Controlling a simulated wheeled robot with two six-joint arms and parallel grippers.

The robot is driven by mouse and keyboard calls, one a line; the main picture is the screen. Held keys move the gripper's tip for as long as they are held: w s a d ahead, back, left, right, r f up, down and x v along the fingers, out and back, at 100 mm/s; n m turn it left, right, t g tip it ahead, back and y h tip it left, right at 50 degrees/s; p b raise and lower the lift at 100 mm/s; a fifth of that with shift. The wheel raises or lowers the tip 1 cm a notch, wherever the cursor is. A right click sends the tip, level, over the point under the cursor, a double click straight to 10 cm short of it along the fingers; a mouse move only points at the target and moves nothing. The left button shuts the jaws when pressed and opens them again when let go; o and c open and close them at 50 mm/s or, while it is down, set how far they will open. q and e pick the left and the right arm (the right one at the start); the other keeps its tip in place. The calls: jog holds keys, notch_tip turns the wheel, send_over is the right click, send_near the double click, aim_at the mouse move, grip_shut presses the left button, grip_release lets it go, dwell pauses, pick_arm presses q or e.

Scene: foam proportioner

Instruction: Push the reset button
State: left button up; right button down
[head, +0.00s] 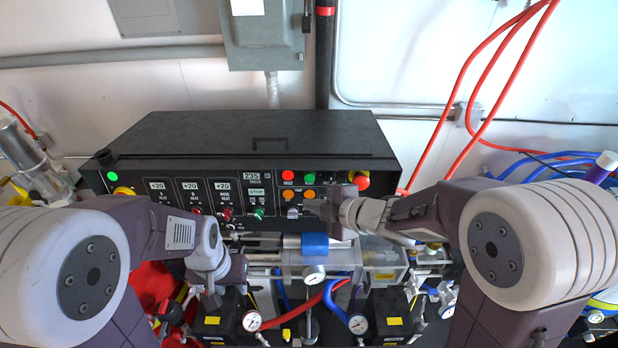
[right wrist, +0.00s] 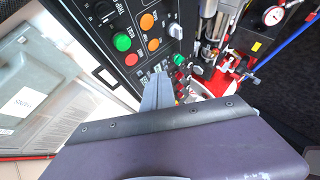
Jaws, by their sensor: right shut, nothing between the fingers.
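The black control panel (head: 240,180) has a red button (head: 288,175), a green button (head: 309,176) and two orange buttons, one on the left (head: 282,194) and one on the right (head: 309,194). The labels are too small to tell which is the reset button. The right wrist view shows a green button (right wrist: 122,41), a red button (right wrist: 131,59) and orange buttons (right wrist: 153,44). My right gripper (head: 327,209) is shut and empty, close in front of the panel, just right of and below the orange buttons. Its fingers (right wrist: 159,80) point at the panel; contact cannot be told. My left gripper (head: 212,298) hangs low at the left, its jaws unclear.
A red mushroom button (head: 360,180) sits at the panel's right end, close to my right gripper. Below the panel are clear cylinders, gauges (head: 251,321) and red and blue hoses. Red hoses (head: 478,75) hang on the wall at the right.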

aim_at(310, 177)
jog(key=w+f+p, duration=0.1)
jog(key=w, duration=0.6)
jog(key=shift+w+f, duration=0.25)
jog(key=shift+w, duration=0.05)
dwell(1.7)
jog(key=shift+w, duration=0.4)
jog(key=shift+w+f+p, duration=0.1)
jog(key=shift+w+p, duration=0.3)
dwell(0.8)
jog(key=shift+s, duration=0.85)
